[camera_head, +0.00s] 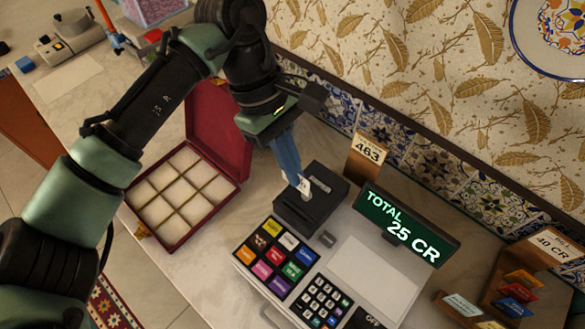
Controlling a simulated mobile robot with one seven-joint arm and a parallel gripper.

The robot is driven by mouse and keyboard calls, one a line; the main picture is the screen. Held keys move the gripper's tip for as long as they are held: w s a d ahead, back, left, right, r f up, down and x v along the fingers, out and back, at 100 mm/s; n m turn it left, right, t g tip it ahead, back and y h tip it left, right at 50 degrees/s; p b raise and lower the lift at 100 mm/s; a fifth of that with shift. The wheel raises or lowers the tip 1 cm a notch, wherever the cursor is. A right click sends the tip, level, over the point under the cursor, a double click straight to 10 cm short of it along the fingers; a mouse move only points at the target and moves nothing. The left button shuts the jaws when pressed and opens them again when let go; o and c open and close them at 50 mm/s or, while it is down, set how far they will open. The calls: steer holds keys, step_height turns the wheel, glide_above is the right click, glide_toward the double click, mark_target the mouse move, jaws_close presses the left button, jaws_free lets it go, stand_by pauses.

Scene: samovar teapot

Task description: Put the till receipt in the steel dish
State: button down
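The till receipt (305,188) shows as a small white slip standing up at the black receipt printer (320,207), beside the till. My gripper (297,182) reaches down from above, its blue fingers overlapping the slip's left side in this view. The fingers are seen nearly edge-on, so I cannot tell whether they are shut on the paper or just beside it. I cannot make out the steel dish for certain in this view. A curved metal edge (268,316) shows at the bottom, left of the till, but I cannot tell what it belongs to.
The till has coloured keys (278,257) and a green display (407,226) reading 25 CR. An open red box (240,172) with empty compartments stands left of the printer. A card stand (365,157) reading 463 stands behind. The patterned wall bounds the counter's back.

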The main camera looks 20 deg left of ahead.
steer(key=shift+r+p, duration=1.9)
steer(key=shift+p, duration=0.2)
